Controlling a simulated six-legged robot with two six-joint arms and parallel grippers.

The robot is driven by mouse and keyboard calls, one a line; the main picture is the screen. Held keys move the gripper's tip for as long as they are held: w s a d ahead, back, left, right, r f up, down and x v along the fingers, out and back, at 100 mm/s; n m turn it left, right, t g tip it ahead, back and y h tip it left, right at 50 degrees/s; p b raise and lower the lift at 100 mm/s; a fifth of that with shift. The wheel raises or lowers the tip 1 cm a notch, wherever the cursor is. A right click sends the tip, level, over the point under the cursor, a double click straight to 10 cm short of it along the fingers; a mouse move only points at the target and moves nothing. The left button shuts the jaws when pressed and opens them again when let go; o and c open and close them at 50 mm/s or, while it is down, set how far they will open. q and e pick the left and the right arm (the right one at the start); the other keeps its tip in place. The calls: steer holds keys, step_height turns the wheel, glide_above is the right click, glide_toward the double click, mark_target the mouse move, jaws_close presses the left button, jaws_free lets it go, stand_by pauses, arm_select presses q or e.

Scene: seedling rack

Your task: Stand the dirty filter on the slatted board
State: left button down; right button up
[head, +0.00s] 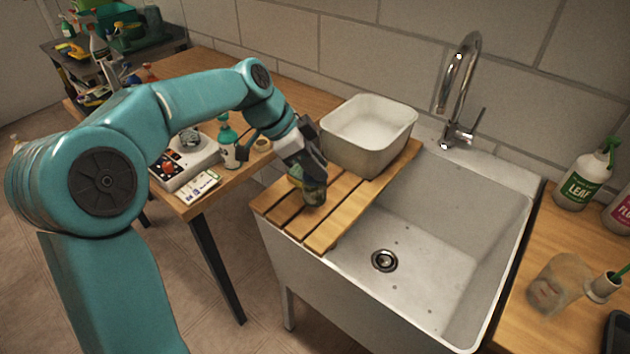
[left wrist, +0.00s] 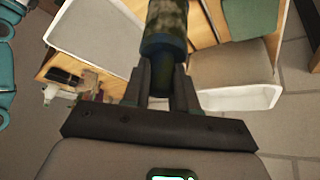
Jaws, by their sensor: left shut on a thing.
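The dirty filter (head: 314,192) is a dark, mottled green-brown cylinder. My left gripper (head: 312,172) is shut on its upper end and holds it close to upright over the slatted board (head: 350,219). The filter's lower end is at or just above the slats; I cannot tell if it touches. In the left wrist view the filter (left wrist: 166,28) extends away from between the two fingers of the gripper (left wrist: 161,82). The slatted board is light wood and lies across the left part of the sink. My right gripper is not in view.
A white basin (head: 370,150) stands at the back of the board, close behind the filter. The sink (head: 430,285) is open and empty to the right, with a tall faucet (head: 460,85) behind. A spray bottle (head: 588,175) stands on the right counter. Front slats are clear.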

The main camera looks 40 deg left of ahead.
arm_select(q)
step_height(320, 180, down, 4)
steer(key=shift+f, duration=0.2)
steer(key=c, duration=0.9)
jaws_free()
steer(key=shift+r, duration=0.2)
steer(key=v, duration=1.1)
steer(key=shift+s+a+r, duration=0.25)
